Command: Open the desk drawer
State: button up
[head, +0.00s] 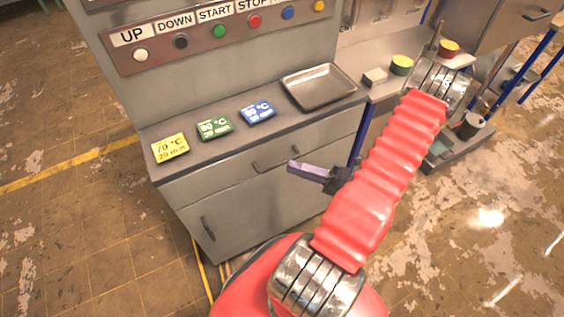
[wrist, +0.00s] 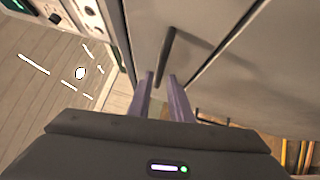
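The grey desk (head: 190,205) has a drawer front (head: 225,172) just under its top, which looks shut. In the wrist view a dark bar handle (wrist: 167,58) stands ahead of my gripper (wrist: 161,78). The handle lies beyond the fingertips and does not appear held. The exact distance to it is hard to tell.
On the desk top are a yellow card (head: 170,148), a green card (head: 215,127), a blue card (head: 258,112) and a metal tray (head: 320,87). A cabinet door with its own handle (head: 207,228) is below the drawer. A button panel (head: 215,32) stands behind.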

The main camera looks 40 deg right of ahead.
aim_at(281, 163)
jog(key=shift+x, duration=2.7)
grip_shut()
jog(key=shift+f, duration=0.1)
jog(key=shift+s+d, duration=0.1)
jog(key=shift+d, duration=0.1)
jog(key=shift+a, duration=0.2)
